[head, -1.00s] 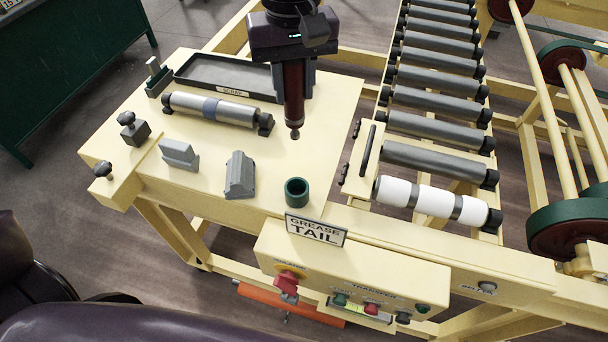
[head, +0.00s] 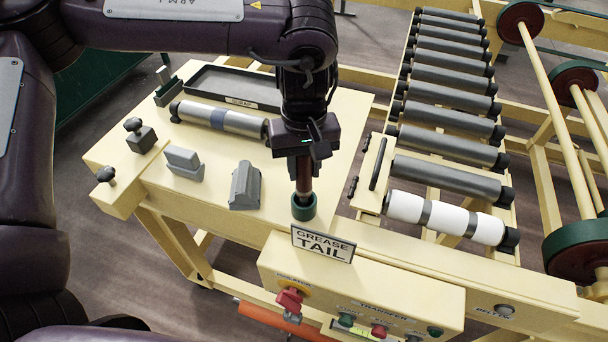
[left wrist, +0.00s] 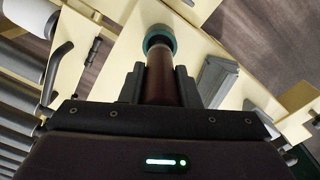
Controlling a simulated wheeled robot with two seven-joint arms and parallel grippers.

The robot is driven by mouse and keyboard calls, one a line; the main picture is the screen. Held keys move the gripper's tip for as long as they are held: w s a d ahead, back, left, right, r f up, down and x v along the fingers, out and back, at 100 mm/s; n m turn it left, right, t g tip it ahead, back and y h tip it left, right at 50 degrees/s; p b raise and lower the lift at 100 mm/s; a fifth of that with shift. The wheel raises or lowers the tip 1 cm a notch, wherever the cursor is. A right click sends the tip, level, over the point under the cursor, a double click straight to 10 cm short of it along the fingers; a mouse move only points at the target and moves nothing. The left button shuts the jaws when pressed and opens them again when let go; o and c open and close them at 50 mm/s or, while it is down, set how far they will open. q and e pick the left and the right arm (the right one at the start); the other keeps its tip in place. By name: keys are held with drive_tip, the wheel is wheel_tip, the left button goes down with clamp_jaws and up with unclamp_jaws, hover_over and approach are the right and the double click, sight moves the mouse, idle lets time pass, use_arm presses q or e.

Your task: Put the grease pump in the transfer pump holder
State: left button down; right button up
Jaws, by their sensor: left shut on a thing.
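The grease pump (head: 304,178) is a dark red-brown cylinder, held upright in my left gripper (head: 303,160), which is shut on it. The pump also shows between the fingers in the left wrist view (left wrist: 165,78). The holder (head: 303,208) is a short dark green cup at the front edge of the cream table, behind the sign reading GREASE TAIL. The pump's lower end is at the cup's mouth, and its tip is hidden there. In the left wrist view the pump's end overlaps the green ring (left wrist: 160,33). I cannot tell how deep the tip sits. My right gripper is not in view.
The GREASE TAIL sign (head: 323,244) stands just in front of the cup. A grey block (head: 245,186) is to its left. A grey roller (head: 219,118) and the scrap tray (head: 235,87) lie behind. The conveyor rollers (head: 447,146) are to the right.

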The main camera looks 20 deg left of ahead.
sight(304, 177)
use_arm(q)
wheel_tip(304, 177, down, 3)
drive_tip(key=shift+r, duration=0.2)
drive_tip(key=shift+w+f, duration=0.15)
drive_tip(key=shift+f, duration=0.05)
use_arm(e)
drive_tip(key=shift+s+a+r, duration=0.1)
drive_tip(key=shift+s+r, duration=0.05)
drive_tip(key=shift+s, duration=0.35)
use_arm(q)
drive_tip(key=c, duration=1.1)
unclamp_jaws()
drive_tip(key=shift+f, duration=0.15)
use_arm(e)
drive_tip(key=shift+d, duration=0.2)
